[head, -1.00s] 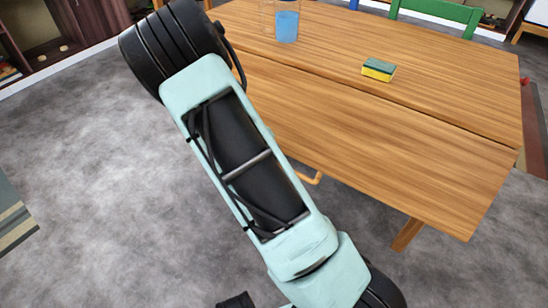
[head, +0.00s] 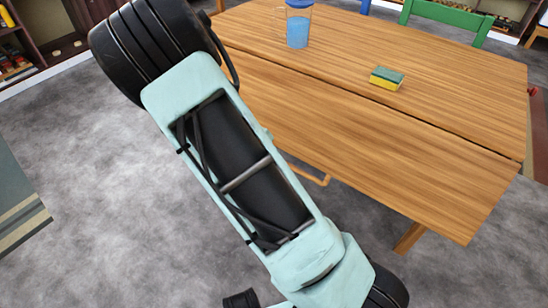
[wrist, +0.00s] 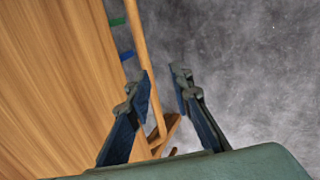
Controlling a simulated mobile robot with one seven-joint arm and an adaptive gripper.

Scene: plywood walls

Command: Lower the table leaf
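The wooden table (head: 340,48) has a leaf (head: 370,140) along its near side, joined at a dark straight seam. The leaf is up, about level with the rest of the top. A thin wooden bar (head: 310,174) shows below the leaf's near edge, partly hidden by my arm. In the wrist view, a wooden panel of the table (wrist: 55,80) fills the left, and a wooden bar (wrist: 137,45) runs beside its edge. My gripper (wrist: 163,78) is open, its left finger overlapping the bar in the picture. No contact is clear. The head view does not show the fingers.
A jug of blue liquid (head: 298,30) and a green-yellow sponge (head: 387,78) stand on the tabletop beyond the seam. A green chair (head: 447,15) is behind the table. A wooden leg (head: 409,237) stands under the leaf. The grey floor (head: 110,190) at left is clear.

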